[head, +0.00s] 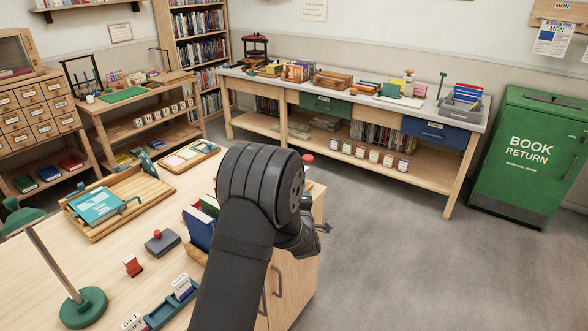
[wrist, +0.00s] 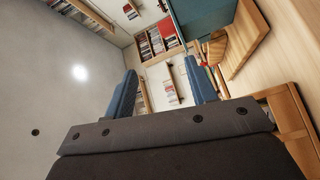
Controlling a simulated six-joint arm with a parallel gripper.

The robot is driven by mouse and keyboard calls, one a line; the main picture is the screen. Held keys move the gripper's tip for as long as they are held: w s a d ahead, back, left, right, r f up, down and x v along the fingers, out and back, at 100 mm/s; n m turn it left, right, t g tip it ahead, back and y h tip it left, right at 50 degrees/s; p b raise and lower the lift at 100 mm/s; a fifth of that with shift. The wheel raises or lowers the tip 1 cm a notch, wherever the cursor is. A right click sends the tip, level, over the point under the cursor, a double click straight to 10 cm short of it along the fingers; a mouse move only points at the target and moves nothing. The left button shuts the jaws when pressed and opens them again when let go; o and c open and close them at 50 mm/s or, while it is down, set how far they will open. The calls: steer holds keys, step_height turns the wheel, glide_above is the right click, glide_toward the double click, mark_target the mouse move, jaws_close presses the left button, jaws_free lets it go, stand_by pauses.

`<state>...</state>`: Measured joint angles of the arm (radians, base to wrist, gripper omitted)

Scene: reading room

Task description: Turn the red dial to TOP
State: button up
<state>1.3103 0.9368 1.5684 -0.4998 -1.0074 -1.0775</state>
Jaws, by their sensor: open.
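I cannot make out the red dial for certain in either view. A small red round top (head: 307,158) shows just right of my arm's wrist in the head view, its lower part hidden, and I cannot tell whether it is the dial. No TOP marking is legible. My gripper (wrist: 160,68) is open, with its two blue-grey fingers apart and nothing held between them in the wrist view. In the head view the gripper is mostly hidden behind my dark arm, by the right end of the near table.
A long bench (head: 468,135) and green book return bin (head: 530,160) stand beyond. The floor between is clear.

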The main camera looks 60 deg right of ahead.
steer(key=w+d+n, duration=0.3)
steer(key=d+n, duration=0.1)
steer(key=n, duration=0.3)
steer(key=w+d+n+t+y, duration=0.1)
steer(key=w+d+n, duration=0.2)
steer(key=n, duration=0.4)
steer(key=w+d+n, duration=0.4)
steer(key=d+n, duration=0.1)
steer(key=n, duration=0.2)
steer(key=shift+d+f+n+t+y, duration=0.3)
steer(key=shift+n, duration=0.1)
steer(key=c, duration=1)
